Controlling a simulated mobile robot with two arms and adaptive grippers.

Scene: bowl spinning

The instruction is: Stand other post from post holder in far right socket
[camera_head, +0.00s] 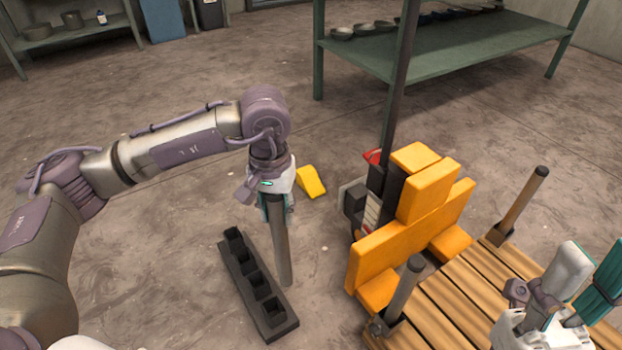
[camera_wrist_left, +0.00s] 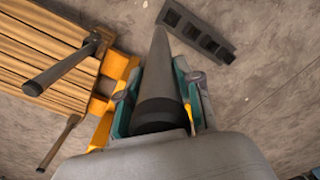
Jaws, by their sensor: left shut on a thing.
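My left gripper (camera_head: 274,204) is shut on the upper end of a grey post (camera_head: 282,245). The post hangs nearly upright beside the post holder, to its right. In the left wrist view the post (camera_wrist_left: 160,75) runs away from between the fingers. The post holder (camera_head: 234,268) is a dark block with a row of square sockets on the floor. Two other posts stand on the wooden pallet, a near-left one (camera_head: 403,289) and a far one (camera_head: 523,206). My right gripper (camera_head: 583,285) is at the lower right, its opening unclear. The pallet's right part is hidden or out of view.
A slatted wooden pallet (camera_head: 455,300) lies at the lower right, against an orange-yellow truck (camera_head: 405,240) with a dark mast. A yellow wedge (camera_head: 312,181) lies on the floor behind my left gripper. A green shelf with bowls (camera_head: 455,45) stands at the back.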

